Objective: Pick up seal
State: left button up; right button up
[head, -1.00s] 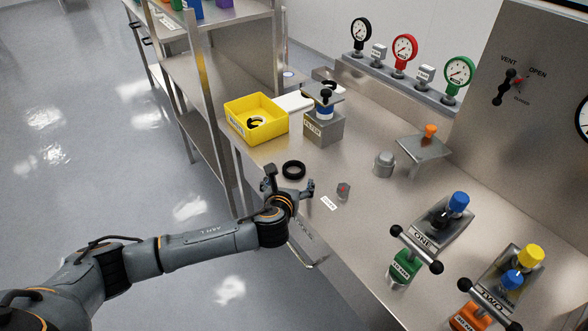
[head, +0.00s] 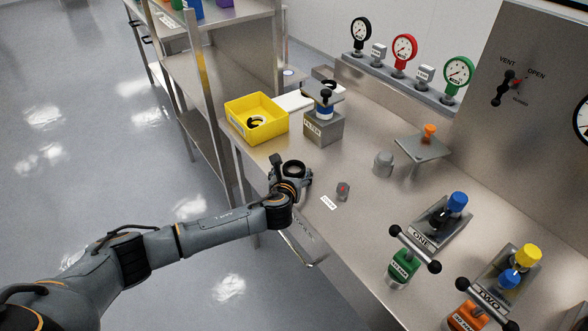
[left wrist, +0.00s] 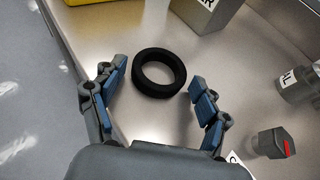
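The seal is a black ring (head: 293,169) lying flat on the steel bench near its left edge. In the left wrist view the ring (left wrist: 159,72) lies between and just ahead of the two fingers. My left gripper (head: 291,167) is open, low over the bench, with its fingers on either side of the ring's near part. In the left wrist view the fingers (left wrist: 158,88) are spread with a gap to the ring. Another dark ring (head: 256,122) lies in the yellow bin (head: 284,127). My right gripper is not in view.
A filter block (head: 324,127) stands behind the ring, beside the yellow bin. A small grey part with a red mark (head: 343,190) and a grey cylinder (head: 383,163) stand to the right. Valve stands ONE (head: 440,222) and TWO (head: 508,280) are at the front right.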

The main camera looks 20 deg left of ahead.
pick_arm(q)
jog(key=c, duration=0.6)
jog(key=shift+r, duration=0.15)
